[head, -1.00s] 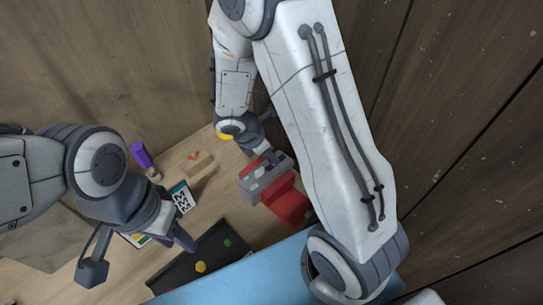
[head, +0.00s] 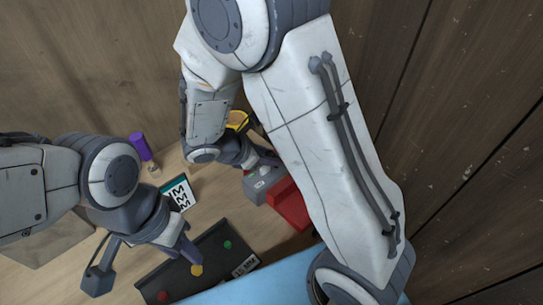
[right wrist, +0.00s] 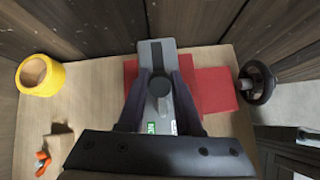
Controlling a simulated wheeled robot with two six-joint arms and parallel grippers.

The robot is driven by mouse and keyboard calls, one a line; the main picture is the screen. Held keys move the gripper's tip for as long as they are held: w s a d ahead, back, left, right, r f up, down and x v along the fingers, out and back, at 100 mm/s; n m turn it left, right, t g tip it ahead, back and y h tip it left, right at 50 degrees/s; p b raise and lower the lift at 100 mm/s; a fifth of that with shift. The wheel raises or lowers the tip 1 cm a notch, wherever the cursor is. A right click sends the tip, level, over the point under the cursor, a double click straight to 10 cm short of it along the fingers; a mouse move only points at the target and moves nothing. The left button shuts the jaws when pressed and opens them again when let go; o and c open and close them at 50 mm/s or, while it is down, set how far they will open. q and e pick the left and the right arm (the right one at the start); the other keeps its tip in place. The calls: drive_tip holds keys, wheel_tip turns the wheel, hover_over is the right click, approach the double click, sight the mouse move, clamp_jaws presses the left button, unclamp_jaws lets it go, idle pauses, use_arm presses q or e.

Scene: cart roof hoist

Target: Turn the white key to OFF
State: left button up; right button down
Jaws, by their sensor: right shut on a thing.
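A grey switch box (head: 262,187) stands beside a red block in the head view. The right wrist view shows the box (right wrist: 153,50) from above, with a green and a white label at its near end. The key (right wrist: 164,104) shows there as a pale bar below a dark round head. My right gripper (right wrist: 161,76) has its two fingers on either side of that dark head and is shut on the key. The key's exact setting is too small to read. My left gripper (head: 145,258) hangs over the left of the table, with its fingers spread apart and empty.
Red blocks (right wrist: 216,90) flank the box. A yellow ring (right wrist: 40,75) and an orange item (right wrist: 42,163) lie left in the right wrist view. A purple-topped item (head: 141,147), a printed card (head: 178,196) and a dark panel (head: 212,262) with coloured dots occupy the table.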

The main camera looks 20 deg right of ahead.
drive_tip(key=c, duration=0.6)
unclamp_jaws()
drive_tip(key=shift+s+a+f, duration=0.1)
drive_tip(key=shift+a+f, duration=0.15)
drive_tip(key=shift+a, duration=0.05)
drive_tip(key=shift+d, duration=0.1)
drive_tip(key=shift+r, duration=0.1)
drive_tip(key=v, duration=1)
drive_tip(key=shift+s+r, duration=0.1)
drive_tip(key=shift+r, duration=0.05)
drive_tip(key=s+a+m+y, duration=0.2)
drive_tip(key=s+m+y, duration=0.1)
drive_tip(key=s+m, duration=0.1)
drive_tip(key=s+a+m+g+y, duration=0.1)
drive_tip(key=s+a+m+y, duration=0.1)
drive_tip(key=s, duration=0.5)
drive_tip(key=s+a+m+g+y, duration=0.1)
drive_tip(key=s+a+m+y, duration=0.2)
drive_tip(key=s+m, duration=0.3)
drive_tip(key=shift+a+y, duration=0.1)
drive_tip(key=shift+y, duration=0.7)
